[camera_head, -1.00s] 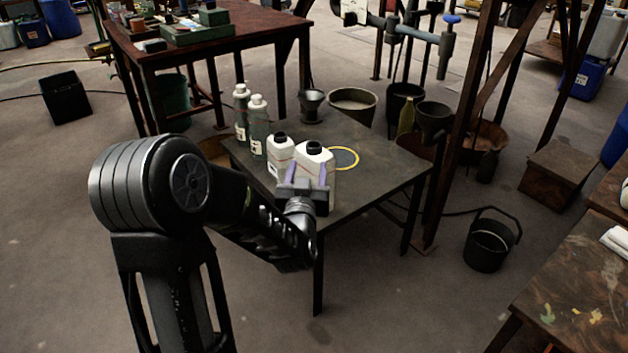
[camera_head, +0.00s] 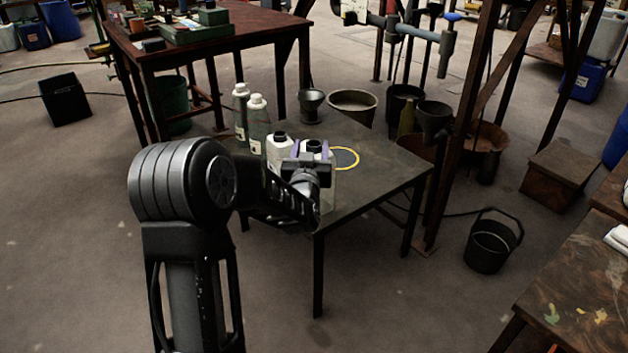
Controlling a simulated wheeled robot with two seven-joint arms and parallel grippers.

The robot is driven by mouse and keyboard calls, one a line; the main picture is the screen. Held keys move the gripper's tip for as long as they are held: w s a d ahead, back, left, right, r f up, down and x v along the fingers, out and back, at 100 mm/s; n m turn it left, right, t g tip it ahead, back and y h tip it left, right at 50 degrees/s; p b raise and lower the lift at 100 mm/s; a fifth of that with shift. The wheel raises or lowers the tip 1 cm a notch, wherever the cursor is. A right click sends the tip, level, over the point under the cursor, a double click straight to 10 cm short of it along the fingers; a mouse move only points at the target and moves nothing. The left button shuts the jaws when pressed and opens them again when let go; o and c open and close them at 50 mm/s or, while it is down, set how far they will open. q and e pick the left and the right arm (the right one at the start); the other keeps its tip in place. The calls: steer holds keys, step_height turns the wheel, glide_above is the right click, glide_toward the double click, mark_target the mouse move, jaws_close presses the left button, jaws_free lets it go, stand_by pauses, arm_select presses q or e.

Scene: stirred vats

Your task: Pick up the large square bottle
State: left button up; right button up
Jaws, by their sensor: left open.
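The large square bottle (camera_head: 332,170), white with a black cap, stands upright near the front edge of the small dark table (camera_head: 375,185). My left gripper (camera_head: 313,148) is at the bottle's upper part, with its purple-lined fingers open, one on each side of the cap and neck. The gripper body and wrist hide much of the bottle's front. I cannot tell whether the fingers touch it. A smaller white bottle (camera_head: 279,152) with a black cap stands close on its left. My right gripper is out of view.
Two grey-green bottles with pale caps (camera_head: 259,128) stand at the table's left side. A yellow ring (camera_head: 352,158) lies right of the large bottle. A grey funnel-like cup (camera_head: 311,106) stands at the back corner. The table's right part is clear.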

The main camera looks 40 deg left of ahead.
arm_select(q)
steer(key=shift+x, duration=0.95)
jaws_close()
stand_by(0.4)
